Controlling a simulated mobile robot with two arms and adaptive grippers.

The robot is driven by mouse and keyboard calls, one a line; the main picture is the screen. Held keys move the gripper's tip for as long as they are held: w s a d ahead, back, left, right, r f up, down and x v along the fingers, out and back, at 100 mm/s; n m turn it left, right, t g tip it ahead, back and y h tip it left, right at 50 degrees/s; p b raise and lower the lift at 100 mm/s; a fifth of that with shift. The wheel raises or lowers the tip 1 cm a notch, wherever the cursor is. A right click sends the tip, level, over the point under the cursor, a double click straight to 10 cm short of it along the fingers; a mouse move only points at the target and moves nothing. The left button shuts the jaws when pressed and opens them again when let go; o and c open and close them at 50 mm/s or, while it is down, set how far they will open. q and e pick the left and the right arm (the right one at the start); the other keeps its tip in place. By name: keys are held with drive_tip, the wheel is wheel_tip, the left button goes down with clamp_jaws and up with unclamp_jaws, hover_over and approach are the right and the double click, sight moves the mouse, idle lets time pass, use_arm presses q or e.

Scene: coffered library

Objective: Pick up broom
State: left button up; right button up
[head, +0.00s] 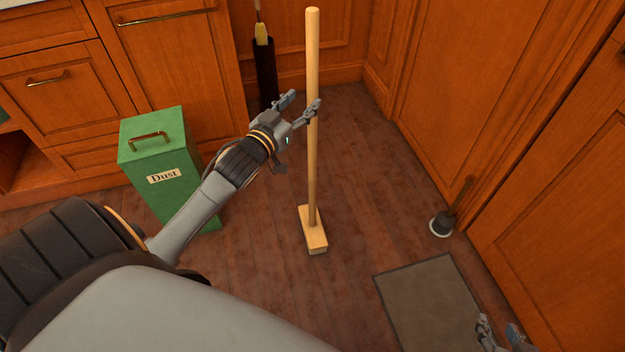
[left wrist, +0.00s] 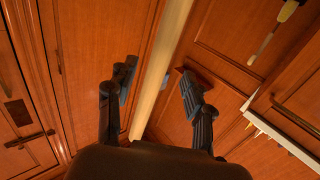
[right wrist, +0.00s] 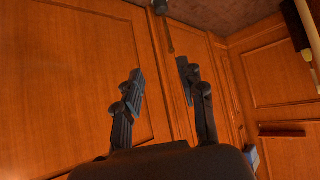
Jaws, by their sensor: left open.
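The broom (head: 313,160) stands upright on the floor, a long pale wooden handle on a rectangular wooden block. My left gripper (head: 302,102) is open at the upper part of the handle, and one finger overlaps the handle in the head view. In the left wrist view the handle (left wrist: 163,65) runs through the gap between the two spread fingers (left wrist: 158,85). I cannot tell whether they touch it. My right gripper (head: 500,336) is at the bottom right of the head view. In the right wrist view its fingers (right wrist: 162,85) are apart with nothing between them.
A green bin labelled "Dust" (head: 165,176) stands left of the broom, beneath my left arm. A grey-brown mat (head: 430,300) lies at right front. A dark-handled item with a round base (head: 441,225) stands by the right cabinets. A tall black holder (head: 266,75) stands behind.

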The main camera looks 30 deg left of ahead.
sight(310, 93)
use_arm(q)
drive_tip(key=w, duration=0.1)
drive_tip(key=w+b, duration=0.1)
drive_tip(key=w, duration=0.3)
drive_tip(key=shift+a+r+b, duration=0.1)
drive_tip(key=shift+r+b, duration=0.15)
drive_tip(key=shift+b, duration=0.05)
drive_tip(key=shift+w, duration=0.25)
use_arm(e)
drive_tip(key=w+a+r+t+y, duration=0.1)
drive_tip(key=w+a+r+t, duration=0.1)
drive_tip(key=w+r+t, duration=0.2)
drive_tip(key=shift+w+r, duration=0.4)
drive_tip(key=shift+r, duration=0.55)
use_arm(q)
clamp_jaws()
drive_tip(key=shift+r, duration=0.2)
